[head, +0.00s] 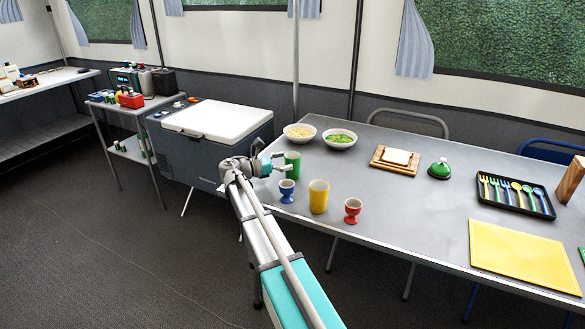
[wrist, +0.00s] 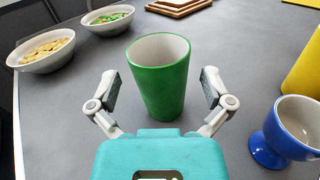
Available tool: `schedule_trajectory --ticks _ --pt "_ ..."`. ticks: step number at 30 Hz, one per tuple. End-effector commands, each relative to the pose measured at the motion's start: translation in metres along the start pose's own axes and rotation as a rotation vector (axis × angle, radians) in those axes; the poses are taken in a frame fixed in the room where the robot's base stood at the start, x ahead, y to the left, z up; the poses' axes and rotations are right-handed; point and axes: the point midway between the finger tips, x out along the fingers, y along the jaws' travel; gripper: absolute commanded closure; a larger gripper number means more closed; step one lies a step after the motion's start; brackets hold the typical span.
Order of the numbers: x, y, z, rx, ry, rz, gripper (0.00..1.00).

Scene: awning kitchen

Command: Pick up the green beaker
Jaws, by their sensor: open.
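The green beaker (head: 293,163) stands upright on the grey table (head: 400,206) near its left end. In the wrist view the green beaker (wrist: 158,80) stands just ahead of my gripper, centred between the fingers, with its pale inside showing. My gripper (head: 273,165) is at the table's left edge, beside the beaker. In the wrist view my gripper (wrist: 160,92) is open, one finger on each side of the beaker with a gap on both sides. It holds nothing.
A blue egg cup (head: 287,189) stands close in front of the beaker, with a yellow beaker (head: 318,196) and red egg cup (head: 353,209) to its right. Two food bowls, one with yellow pieces (head: 299,131) and one with green pieces (head: 340,139), stand behind. A cool box (head: 215,122) is left.

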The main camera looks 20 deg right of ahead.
Motion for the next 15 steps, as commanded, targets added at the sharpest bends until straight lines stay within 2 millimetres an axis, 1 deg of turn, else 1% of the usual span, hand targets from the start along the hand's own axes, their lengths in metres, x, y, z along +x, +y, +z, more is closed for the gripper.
schedule_trajectory --ticks 1,3,6,9,15 --pt "0.007 0.000 0.001 0.000 0.000 -0.001 0.00" --pt "0.015 0.000 0.001 0.000 0.000 -0.002 0.00" --pt "0.022 0.000 0.000 -0.001 0.000 0.000 0.00" --pt "0.026 0.000 0.000 -0.001 0.000 0.001 0.00" --pt "0.026 0.000 0.000 -0.001 0.000 0.001 0.00"
